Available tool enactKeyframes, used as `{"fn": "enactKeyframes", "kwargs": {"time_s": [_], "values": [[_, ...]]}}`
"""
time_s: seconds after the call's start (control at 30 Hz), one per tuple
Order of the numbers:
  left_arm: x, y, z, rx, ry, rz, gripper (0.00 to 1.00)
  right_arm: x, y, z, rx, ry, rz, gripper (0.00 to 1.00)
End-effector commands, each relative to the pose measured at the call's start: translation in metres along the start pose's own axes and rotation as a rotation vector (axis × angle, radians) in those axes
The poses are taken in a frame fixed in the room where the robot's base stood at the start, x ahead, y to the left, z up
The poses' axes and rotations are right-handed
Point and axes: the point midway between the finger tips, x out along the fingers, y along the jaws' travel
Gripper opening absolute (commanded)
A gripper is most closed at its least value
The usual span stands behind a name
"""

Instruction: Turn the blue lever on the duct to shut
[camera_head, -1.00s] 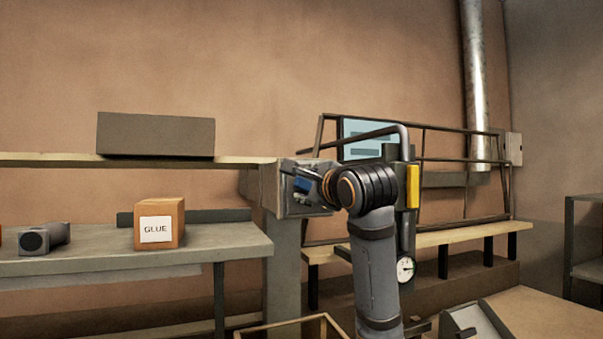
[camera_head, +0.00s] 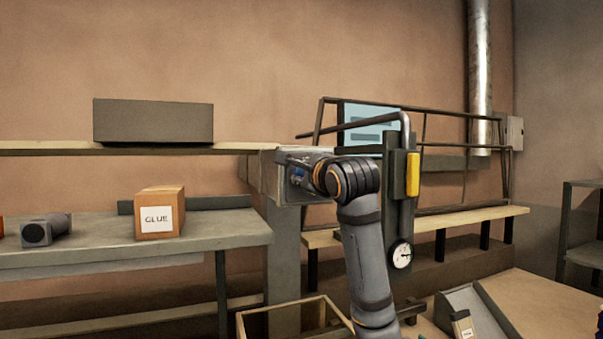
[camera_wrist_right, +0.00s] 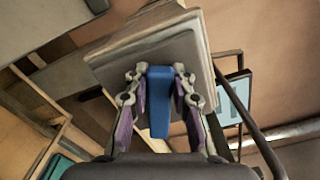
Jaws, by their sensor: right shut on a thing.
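The blue lever (camera_head: 297,173) is on the front of a grey metal box (camera_head: 268,190) at the right end of the shelf. In the head view the lever is partly hidden by my right gripper (camera_head: 298,166). In the right wrist view the blue lever (camera_wrist_right: 159,105) runs lengthwise between the two fingers of my right gripper (camera_wrist_right: 158,82), in front of the grey box face (camera_wrist_right: 190,50). The right gripper is shut on the lever. My left gripper is not in view.
A glue box (camera_head: 160,214) stands on the grey bench (camera_head: 110,250) at the left. A dark panel with a yellow handle (camera_head: 412,174) and gauge (camera_head: 401,255) stands behind my right arm. An open wooden crate (camera_head: 262,318) is below.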

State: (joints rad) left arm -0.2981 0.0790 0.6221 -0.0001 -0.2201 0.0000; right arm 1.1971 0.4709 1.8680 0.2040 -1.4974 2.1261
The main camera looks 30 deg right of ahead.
Motion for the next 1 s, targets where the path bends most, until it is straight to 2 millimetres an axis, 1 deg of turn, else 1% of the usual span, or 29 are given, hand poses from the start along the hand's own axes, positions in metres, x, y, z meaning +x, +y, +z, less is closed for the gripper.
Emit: {"fn": "enactKeyframes", "kwargs": {"time_s": [0.07,0.23,0.4,0.5,0.73,0.77,0.93,1.0], "values": [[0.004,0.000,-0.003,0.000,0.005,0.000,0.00,0.000,0.003,-0.001,-0.023,0.000,0.002,0.00],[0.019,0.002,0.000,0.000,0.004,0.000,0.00,0.000,0.013,-0.003,-0.218,0.000,0.003,0.00],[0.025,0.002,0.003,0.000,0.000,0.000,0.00,0.000,0.017,-0.004,-0.383,0.000,0.004,0.00],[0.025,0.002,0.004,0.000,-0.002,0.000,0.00,0.000,0.017,-0.004,-0.417,0.000,0.005,0.00],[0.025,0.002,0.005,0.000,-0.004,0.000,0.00,0.001,0.017,-0.004,-0.419,0.000,0.007,0.00],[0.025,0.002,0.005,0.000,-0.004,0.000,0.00,0.001,0.017,-0.004,-0.419,0.000,0.007,0.24],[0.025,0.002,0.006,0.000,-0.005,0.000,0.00,0.000,0.017,-0.003,-0.417,0.000,0.006,0.47],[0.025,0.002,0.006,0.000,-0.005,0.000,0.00,0.000,0.016,-0.003,-0.417,0.000,0.005,0.47]]}}
